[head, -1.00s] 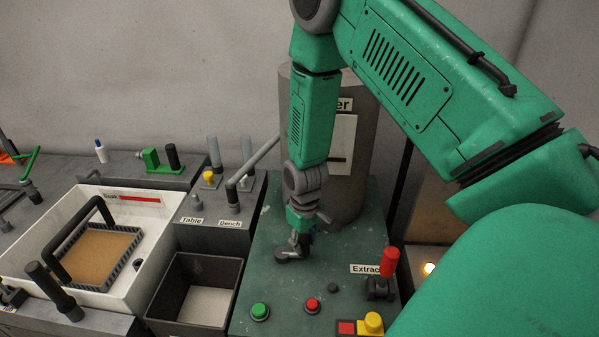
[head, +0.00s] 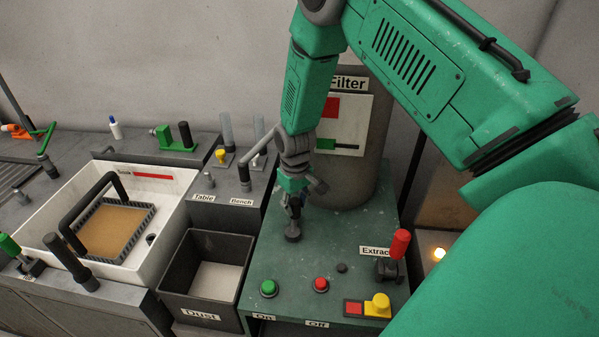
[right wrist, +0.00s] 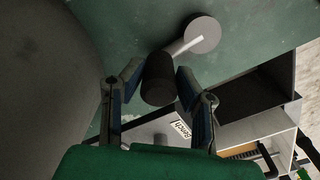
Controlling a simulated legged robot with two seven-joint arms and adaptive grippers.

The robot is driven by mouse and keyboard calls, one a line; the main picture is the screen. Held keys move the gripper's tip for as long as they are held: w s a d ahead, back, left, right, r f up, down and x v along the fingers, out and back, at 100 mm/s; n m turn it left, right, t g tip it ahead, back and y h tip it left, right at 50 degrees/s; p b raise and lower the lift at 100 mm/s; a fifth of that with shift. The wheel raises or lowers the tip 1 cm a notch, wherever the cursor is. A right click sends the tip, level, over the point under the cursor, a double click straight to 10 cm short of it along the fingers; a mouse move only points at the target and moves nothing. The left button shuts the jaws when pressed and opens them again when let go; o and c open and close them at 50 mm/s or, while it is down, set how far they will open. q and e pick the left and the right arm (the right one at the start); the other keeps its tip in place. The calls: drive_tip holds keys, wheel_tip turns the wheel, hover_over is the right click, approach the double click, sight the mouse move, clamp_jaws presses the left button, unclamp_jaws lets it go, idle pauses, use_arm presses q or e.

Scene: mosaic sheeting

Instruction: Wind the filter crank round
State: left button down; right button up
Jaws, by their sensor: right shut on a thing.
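The filter crank has a round grey hub (right wrist: 202,35), a pale arm (right wrist: 181,47) and a dark cylindrical knob (right wrist: 158,80), as the right wrist view shows. My right gripper (right wrist: 153,82) is shut on the knob, one finger on each side. In the head view my right gripper (head: 292,202) points down at the green bench top, with the crank's dark hub (head: 293,235) just in front of it. The gripper hides most of the crank there. The grey filter drum (head: 350,185) stands behind, with a white panel. My left gripper is not in view.
A green button (head: 268,288), a red button (head: 320,284), a yellow button (head: 378,303) and a red-handled Extract lever (head: 400,245) stand in front and right. A dark Dust bin (head: 180,262) and a white sink (head: 165,232) lie left.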

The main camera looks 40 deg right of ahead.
drive_tip(key=shift+s+f, duration=0.15)
drive_tip(key=o, duration=1.1)
drive_tip(key=shift+d, duration=0.1)
drive_tip(key=r, duration=1.1)
drive_tip(key=shift+w+r, duration=0.25)
drive_tip(key=shift+r, duration=0.1)
